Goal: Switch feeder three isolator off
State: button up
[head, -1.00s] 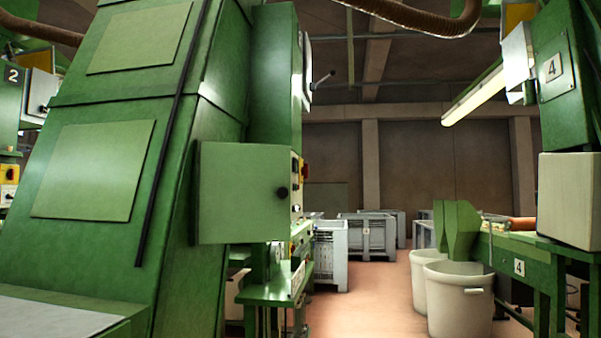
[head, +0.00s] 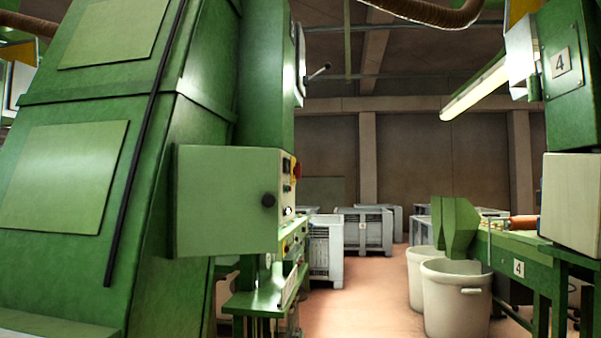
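A large green machine (head: 65,180) fills the left of the head view. A green control box (head: 225,200) juts from its right side, with a black knob on the near face. On the box's right edge, seen nearly edge-on, is a red and yellow rotary switch (head: 295,170); its position cannot be read. No number shows on this machine, so I cannot tell whether it is feeder three. My gripper is not in view.
A green ledge (head: 262,302) sticks out below the box. White bins (head: 457,300) stand by machine four (head: 566,95) on the right. Grey crates (head: 362,232) stand farther back. The reddish floor (head: 375,290) between is clear.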

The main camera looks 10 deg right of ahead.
aim_at(297, 169)
jog(key=i+z, duration=0.35)
jog(key=i, duration=0.2)
jog(key=i+l, duration=0.1)
jog(key=i, duration=1.8)
